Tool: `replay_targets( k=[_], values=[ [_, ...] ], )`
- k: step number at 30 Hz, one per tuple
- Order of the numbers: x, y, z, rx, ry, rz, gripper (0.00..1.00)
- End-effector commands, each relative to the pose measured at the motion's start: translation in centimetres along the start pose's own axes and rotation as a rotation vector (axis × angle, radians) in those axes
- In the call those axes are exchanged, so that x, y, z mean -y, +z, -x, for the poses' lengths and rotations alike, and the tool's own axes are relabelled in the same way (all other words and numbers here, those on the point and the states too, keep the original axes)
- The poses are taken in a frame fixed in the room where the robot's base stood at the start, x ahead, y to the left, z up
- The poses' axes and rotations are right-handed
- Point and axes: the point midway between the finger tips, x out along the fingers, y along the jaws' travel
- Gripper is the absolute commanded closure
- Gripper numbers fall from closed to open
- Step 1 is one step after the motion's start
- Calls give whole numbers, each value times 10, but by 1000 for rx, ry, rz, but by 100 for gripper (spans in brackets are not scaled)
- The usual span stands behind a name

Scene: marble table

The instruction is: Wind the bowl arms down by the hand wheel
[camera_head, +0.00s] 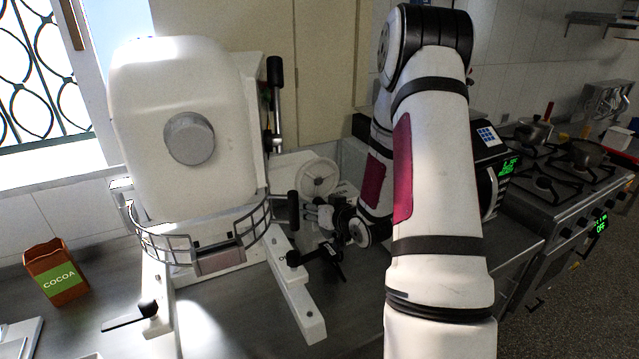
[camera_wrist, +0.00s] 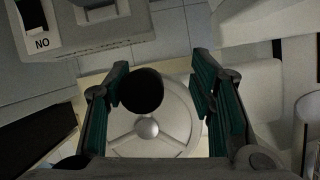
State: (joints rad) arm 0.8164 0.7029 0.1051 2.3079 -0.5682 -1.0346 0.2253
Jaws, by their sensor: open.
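A large white stand mixer (camera_head: 185,95) with a round grey cap and a wire guard stands on the counter at the left. Its pale, spoked hand wheel (camera_head: 317,177) is at its right side. In the wrist view, the hand wheel (camera_wrist: 178,118) faces me, with a metal hub and a round black knob (camera_wrist: 141,91) seen end-on. My gripper (camera_wrist: 160,70) is open, with one green-padded finger on each side of the knob. The knob is nearer the left finger; contact cannot be told. In the head view my gripper (camera_head: 335,222) is small and partly hidden beside the mixer.
A brown cocoa box (camera_head: 57,272) stands at the left. Black-knobbed levers (camera_head: 148,309) stick out from the mixer's base, and an upright black-handled lever (camera_head: 275,95) rises beside its head. A stove (camera_head: 560,185) with pots is at the right.

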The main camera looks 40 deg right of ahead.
Motion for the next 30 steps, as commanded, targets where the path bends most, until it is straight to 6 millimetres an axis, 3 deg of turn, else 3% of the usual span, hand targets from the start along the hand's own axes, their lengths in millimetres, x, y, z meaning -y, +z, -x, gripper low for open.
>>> replay_targets(
  k=[24,30],
  values=[
    [0,2,67,1,-8,1,53],
    [0,2,70,-1,-7,1,53]
  ],
)
